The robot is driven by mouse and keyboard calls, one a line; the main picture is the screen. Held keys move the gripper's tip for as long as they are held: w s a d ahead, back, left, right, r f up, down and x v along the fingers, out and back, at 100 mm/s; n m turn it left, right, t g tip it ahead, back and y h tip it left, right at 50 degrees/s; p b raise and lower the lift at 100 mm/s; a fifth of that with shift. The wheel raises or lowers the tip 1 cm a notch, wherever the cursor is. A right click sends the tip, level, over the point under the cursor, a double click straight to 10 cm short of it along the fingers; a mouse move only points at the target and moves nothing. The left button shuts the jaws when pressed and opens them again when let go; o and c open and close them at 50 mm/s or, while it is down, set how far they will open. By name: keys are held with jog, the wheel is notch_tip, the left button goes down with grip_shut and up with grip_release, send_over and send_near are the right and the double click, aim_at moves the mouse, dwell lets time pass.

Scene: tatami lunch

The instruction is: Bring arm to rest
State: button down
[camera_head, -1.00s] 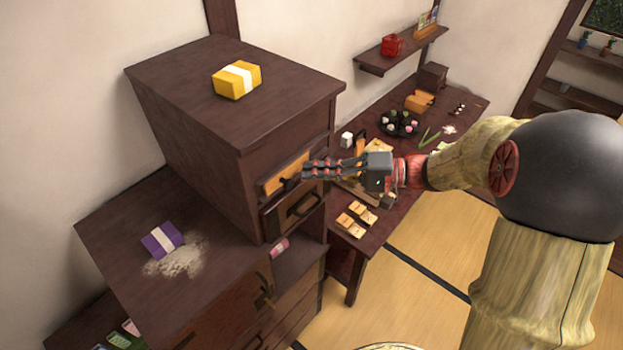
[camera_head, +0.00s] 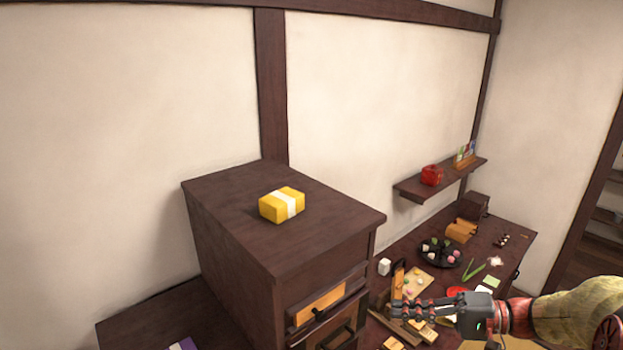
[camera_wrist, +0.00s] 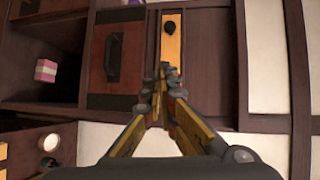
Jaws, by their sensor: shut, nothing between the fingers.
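My gripper (camera_head: 398,309) is at the lower right in the head view, to the right of the dark wooden cabinet's drawer fronts. It is shut and empty, its fingers pointing left. In the wrist view my gripper (camera_wrist: 163,72) shows its fingertips together in front of the cabinet. An orange drawer front (camera_head: 320,304) with a dark knob shows near the cabinet top, and also in the wrist view (camera_wrist: 172,48). I cannot tell exactly how far the fingertips are from it.
A yellow packet with a white band (camera_head: 282,205) lies on the cabinet top (camera_head: 235,215). A low table (camera_head: 402,240) behind my gripper carries a dark plate of sweets (camera_head: 440,252) and a board. A wall shelf (camera_head: 408,190) holds a red pot (camera_head: 431,175). A pink block (camera_wrist: 46,70) sits in an open compartment.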

jog(key=s+d+f+m+g+h+b, duration=0.15)
jog(key=s+f+g+h+b, duration=0.35)
jog(key=s+f+h, duration=0.95)
jog(key=s+a+r+n+t+b, duration=0.1)
jog(key=s+a+n+t+b, duration=0.2)
jog(key=a+n+t+b, duration=0.2)
jog(key=b, duration=0.3)
jog(key=shift+s+n+h, duration=0.25)
jog(key=shift+n+h, duration=0.1)
jog(key=shift+a, duration=0.1)
